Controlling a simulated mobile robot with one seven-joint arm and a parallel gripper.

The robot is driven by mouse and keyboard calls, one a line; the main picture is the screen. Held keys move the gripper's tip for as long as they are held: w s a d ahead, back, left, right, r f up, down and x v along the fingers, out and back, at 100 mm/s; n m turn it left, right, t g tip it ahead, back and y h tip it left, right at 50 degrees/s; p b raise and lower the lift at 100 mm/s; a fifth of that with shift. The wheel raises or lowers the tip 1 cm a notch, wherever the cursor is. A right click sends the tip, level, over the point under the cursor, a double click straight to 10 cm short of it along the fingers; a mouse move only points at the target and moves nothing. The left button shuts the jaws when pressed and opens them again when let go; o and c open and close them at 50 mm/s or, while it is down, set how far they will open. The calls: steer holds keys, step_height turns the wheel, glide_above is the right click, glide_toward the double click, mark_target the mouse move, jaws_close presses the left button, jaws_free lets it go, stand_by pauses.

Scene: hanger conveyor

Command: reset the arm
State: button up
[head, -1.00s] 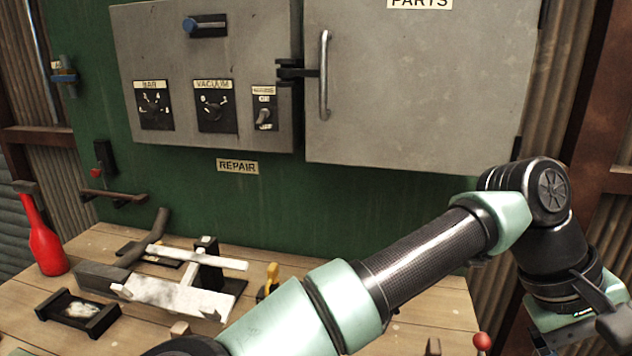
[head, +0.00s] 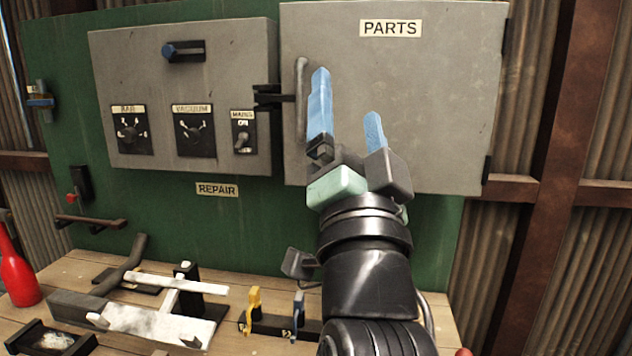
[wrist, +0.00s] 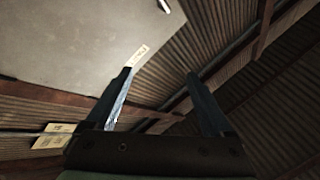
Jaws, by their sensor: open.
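My gripper (head: 347,108) is raised in front of the grey PARTS cabinet (head: 430,110) in the head view, with its blue fingers pointing up. The fingers are apart and nothing is between them. In the wrist view my gripper (wrist: 160,85) also shows spread and empty, with a corner of a grey panel (wrist: 70,45) and corrugated wall beyond it. My arm rises from the bottom of the head view, right of the middle.
A wooden bench (head: 75,270) at lower left carries a black-and-white device (head: 150,318), a dark tray (head: 50,340), a red bottle (head: 17,270) and a rack with yellow and blue tools (head: 270,322). A grey control box (head: 185,75) with dials hangs on the green board (head: 245,215).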

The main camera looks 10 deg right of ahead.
steer(key=a+f+n+g+y, duration=0.1)
steer(key=a+f+n+g, duration=0.35)
steer(key=f, duration=0.45)
steer(key=a+f+n+g+y, duration=0.2)
steer(key=a+f+n+g, duration=0.15)
steer(key=f+n, duration=0.45)
steer(key=s+r+t+p, duration=0.1)
steer(key=s+r+t, duration=0.2)
steer(key=r, duration=0.6)
steer(key=s+r+m+t+p, duration=0.1)
steer(key=s+r+t, duration=0.3)
steer(key=r, duration=0.6)
steer(key=s+r+m+t+p, duration=0.1)
steer(key=s+r+t, duration=0.3)
steer(key=r, duration=0.5)
steer(key=shift+s+r+p, duration=0.3)
steer(key=shift+s+p, duration=0.5)
steer(key=shift+s, duration=0.45)
steer(key=shift+m, duration=0.25)
